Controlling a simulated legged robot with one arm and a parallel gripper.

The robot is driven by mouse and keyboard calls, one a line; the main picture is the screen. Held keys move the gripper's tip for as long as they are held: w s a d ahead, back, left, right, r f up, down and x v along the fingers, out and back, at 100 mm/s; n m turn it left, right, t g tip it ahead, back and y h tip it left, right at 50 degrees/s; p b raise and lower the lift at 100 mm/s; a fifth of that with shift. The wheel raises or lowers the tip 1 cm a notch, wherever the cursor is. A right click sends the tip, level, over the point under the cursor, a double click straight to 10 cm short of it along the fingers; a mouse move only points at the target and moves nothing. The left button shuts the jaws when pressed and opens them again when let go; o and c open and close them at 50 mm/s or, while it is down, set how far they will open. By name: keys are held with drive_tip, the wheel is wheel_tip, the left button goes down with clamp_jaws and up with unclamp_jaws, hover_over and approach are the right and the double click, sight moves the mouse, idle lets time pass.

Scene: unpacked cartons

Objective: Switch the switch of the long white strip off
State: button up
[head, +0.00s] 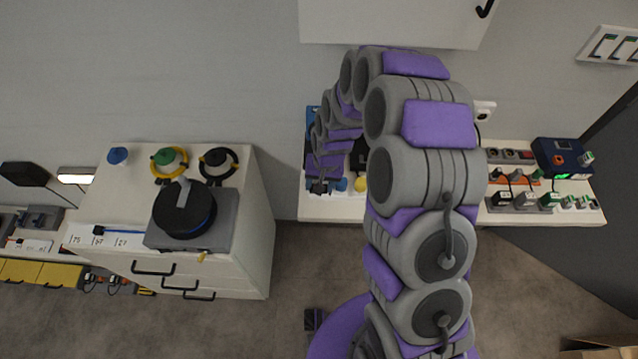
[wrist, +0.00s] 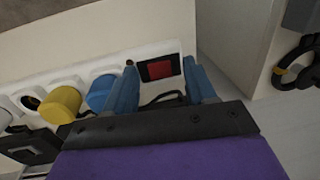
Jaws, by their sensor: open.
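The long white strip (wrist: 110,66) runs slantwise across the wrist view. Its red switch (wrist: 160,69) sits in a dark frame at the strip's right end. A blue plug (wrist: 101,92) and a yellow plug (wrist: 61,104) are in the strip left of the switch. My gripper (wrist: 158,64) is open and empty, with one blue finger on each side of the switch in the picture. Whether the fingertips touch the strip, I cannot tell. In the head view my arm hides most of the strip; the yellow plug (head: 361,184) shows beside my gripper (head: 322,186).
A black plug (wrist: 30,145) and a pale wall stand near the strip. In the wrist view, a black and yellow object (wrist: 296,62) is at the right. In the head view, more sockets and plugs (head: 520,198) lie right of my arm, and a white cabinet (head: 245,225) stands left.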

wheel_tip(320, 180, up, 16)
drive_tip(key=d+p, duration=0.2)
drive_tip(key=p, duration=0.1)
drive_tip(key=shift+r, duration=0.15)
drive_tip(key=shift+s+d+r, duration=0.1)
drive_tip(key=s+d+r, duration=0.3)
drive_tip(key=s+r, duration=0.1)
drive_tip(key=s, duration=0.6)
drive_tip(key=s+d+r+g+h, duration=0.1)
drive_tip(key=s+d+r, duration=0.3)
drive_tip(key=s, duration=0.7)
drive_tip(key=s+d+r, duration=0.4)
drive_tip(key=s+r, duration=0.1)
drive_tip(key=s, duration=0.5)
drive_tip(key=shift+s+d+g+h, duration=0.15)
drive_tip(key=shift+d+g+h, duration=0.15)
drive_tip(key=shift+g, duration=0.1)
